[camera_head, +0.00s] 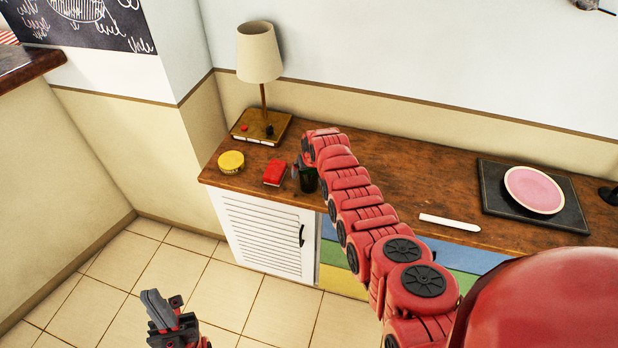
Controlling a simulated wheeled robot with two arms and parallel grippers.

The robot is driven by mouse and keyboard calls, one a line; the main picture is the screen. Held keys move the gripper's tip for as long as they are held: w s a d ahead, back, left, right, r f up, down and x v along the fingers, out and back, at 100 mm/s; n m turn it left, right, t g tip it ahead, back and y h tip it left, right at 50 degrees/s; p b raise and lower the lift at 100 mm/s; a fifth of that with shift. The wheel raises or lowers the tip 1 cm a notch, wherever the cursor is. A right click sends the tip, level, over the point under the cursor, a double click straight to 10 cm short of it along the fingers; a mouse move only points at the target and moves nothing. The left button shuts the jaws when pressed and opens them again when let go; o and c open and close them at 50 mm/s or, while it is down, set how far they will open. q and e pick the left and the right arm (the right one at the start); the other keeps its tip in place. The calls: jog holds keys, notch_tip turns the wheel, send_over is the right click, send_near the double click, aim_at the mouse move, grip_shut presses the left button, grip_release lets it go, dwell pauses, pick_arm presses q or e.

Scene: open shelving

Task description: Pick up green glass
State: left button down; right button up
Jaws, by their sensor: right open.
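The green glass (308,183) is small and dark and stands near the front edge of the wooden counter. My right arm reaches over the counter and partly hides the glass. My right gripper (298,168) is at the left side of the glass, close to its upper part, and open. I cannot tell whether the glass is between its fingers or whether they touch it. My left gripper (163,312) is low in front, over the tiled floor, well away from the counter. Its fingertips are too unclear to tell open from shut.
A red box (275,173) lies just left of the glass, and a round yellow tin (231,161) further left. A lamp (260,60) stands behind on a book-like base. To the right are a white stick (450,222) and a pink plate (534,190) on a dark tray (497,194).

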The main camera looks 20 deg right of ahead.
jog(key=c, duration=1.3)
jog(key=shift+r, duration=0.15)
